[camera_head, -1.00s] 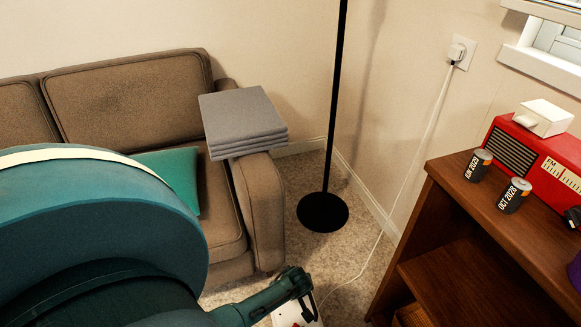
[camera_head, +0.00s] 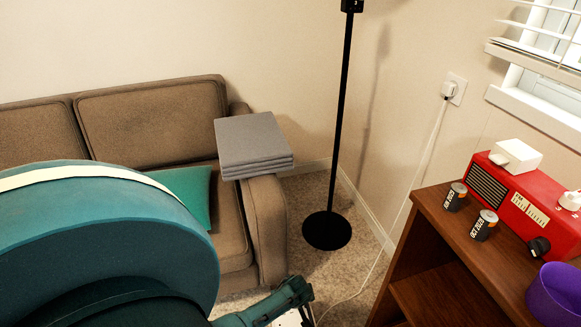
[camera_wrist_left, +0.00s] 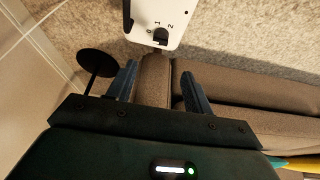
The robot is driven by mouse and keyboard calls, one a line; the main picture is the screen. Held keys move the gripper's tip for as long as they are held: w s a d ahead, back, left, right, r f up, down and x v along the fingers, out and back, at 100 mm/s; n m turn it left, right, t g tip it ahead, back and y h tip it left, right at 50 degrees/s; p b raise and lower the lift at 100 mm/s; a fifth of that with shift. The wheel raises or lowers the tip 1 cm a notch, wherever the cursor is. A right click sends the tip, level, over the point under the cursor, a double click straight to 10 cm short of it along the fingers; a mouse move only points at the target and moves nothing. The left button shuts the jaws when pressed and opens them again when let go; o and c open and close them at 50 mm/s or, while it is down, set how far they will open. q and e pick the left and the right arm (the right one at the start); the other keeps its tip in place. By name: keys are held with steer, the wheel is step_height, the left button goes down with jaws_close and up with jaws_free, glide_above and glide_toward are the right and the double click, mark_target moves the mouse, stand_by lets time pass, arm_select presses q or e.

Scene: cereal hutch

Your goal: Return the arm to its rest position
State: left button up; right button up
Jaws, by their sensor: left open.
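My left arm (camera_head: 90,235) is teal and fills the lower left of the head view, in front of the sofa. Its far end (camera_head: 285,297) hangs at the bottom edge, low beside the sofa's armrest. My left gripper (camera_wrist_left: 160,82) shows in the left wrist view with its two dark fingers spread apart and nothing between them. The sofa shows behind and between the fingers. My right gripper is in neither view.
A brown sofa (camera_head: 150,120) bears folded grey cloths (camera_head: 252,145) on its armrest. A black lamp base (camera_head: 327,231) stands beside it. A wooden shelf (camera_head: 440,235) at right holds batteries, a red radio (camera_head: 520,200) and a purple bowl (camera_head: 555,292). A white device (camera_wrist_left: 160,22) lies nearby.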

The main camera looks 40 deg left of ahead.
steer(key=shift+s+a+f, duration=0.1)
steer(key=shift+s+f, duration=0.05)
arm_select(q)
steer(key=s+d+r+m+h, duration=0.1)
steer(key=s+d+r+m, duration=0.4)
steer(key=r, duration=0.4)
steer(key=s+d+r+m+t+h, duration=0.15)
steer(key=s+d+r+m, duration=0.3)
steer(key=r, duration=0.45)
steer(key=s+d+r+m+h, duration=0.2)
steer(key=s+d+r+m, duration=0.3)
steer(key=r, duration=0.4)
steer(key=w+d+r+t+h+p, duration=0.3)
steer(key=w+d+r+t+p, duration=0.3)
steer(key=p, duration=1.1)
step_height(320, 180, up, 5)
steer(key=shift+w+d+f+t, duration=0.15)
steer(key=shift+d+t, duration=0.2)
steer(key=shift+d, duration=0.2)
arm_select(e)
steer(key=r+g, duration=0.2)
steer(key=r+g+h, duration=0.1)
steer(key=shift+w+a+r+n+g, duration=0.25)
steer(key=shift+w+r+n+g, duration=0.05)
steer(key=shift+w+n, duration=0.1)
